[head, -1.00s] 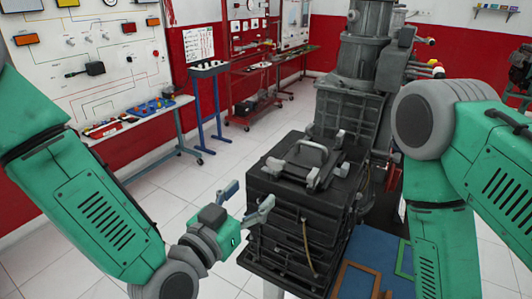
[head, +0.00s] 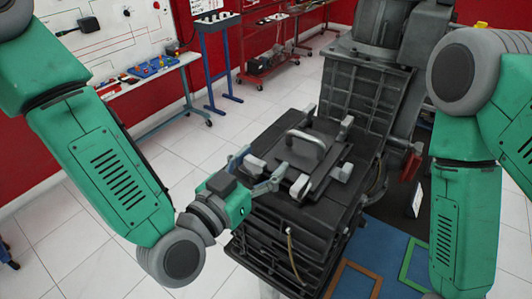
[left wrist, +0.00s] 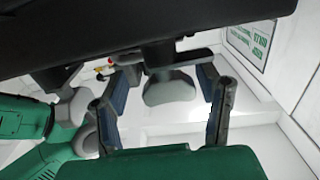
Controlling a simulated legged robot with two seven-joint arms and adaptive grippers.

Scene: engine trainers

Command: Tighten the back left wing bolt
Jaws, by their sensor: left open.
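The dark engine block (head: 283,222) has a black plate with a grey handle (head: 305,143) on top and several grey wing bolts around it. The left wing bolt (head: 255,163) sits at the plate's left side; others are the front one (head: 299,187), the right one (head: 344,172) and the far one (head: 347,121). My left gripper (head: 264,161) is open at the left wing bolt. In the left wrist view, the grey wing bolt (left wrist: 168,88) hangs between the two open fingers (left wrist: 168,72), with space on both sides. My right gripper is out of view.
A tall dark machine (head: 370,85) stands behind the block. A blue mat (head: 395,250) with brown and green frames lies at the lower right. A bench with small parts (head: 150,80) stands by the left wall. White floor lies between.

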